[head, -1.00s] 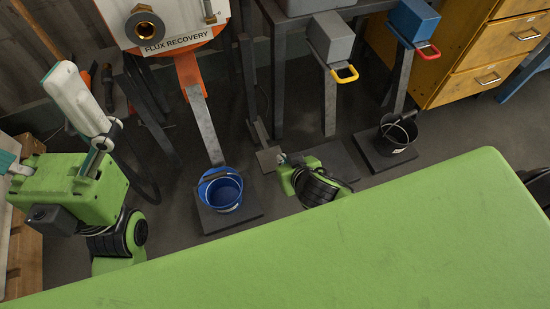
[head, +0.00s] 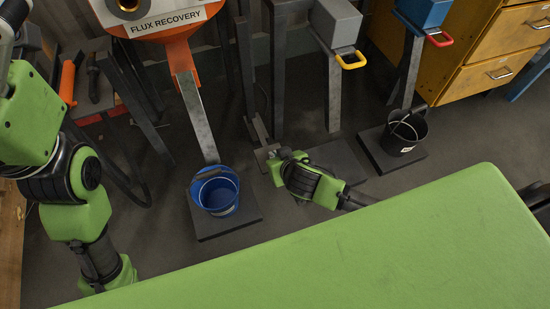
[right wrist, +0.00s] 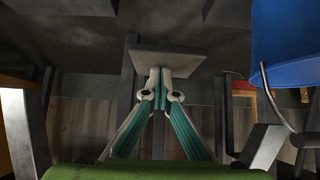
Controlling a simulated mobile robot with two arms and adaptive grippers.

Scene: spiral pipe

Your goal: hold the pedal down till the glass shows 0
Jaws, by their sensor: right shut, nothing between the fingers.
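The pedal, a small grey plate (head: 264,156), sits low at the foot of a dark post beside the blue bucket. It also shows in the right wrist view (right wrist: 165,57). My right gripper (head: 277,155) is at the pedal, its shut, empty fingertips (right wrist: 161,78) meeting at the plate; they look in contact with it. How far the pedal is down I cannot tell. A brass-ringed round fitting (head: 128,5), perhaps the glass, is cut by the top edge above the "FLUX RECOVERY" label; no reading is visible. My left arm shows at the left, its gripper outside the picture.
A blue bucket (head: 215,190) stands on a dark slab under the orange hopper's chute (head: 198,118). A black bucket (head: 403,134) stands on another slab at right. Yellow (head: 351,60) and red (head: 439,38) handles overhang from behind. A green surface (head: 350,260) fills the foreground.

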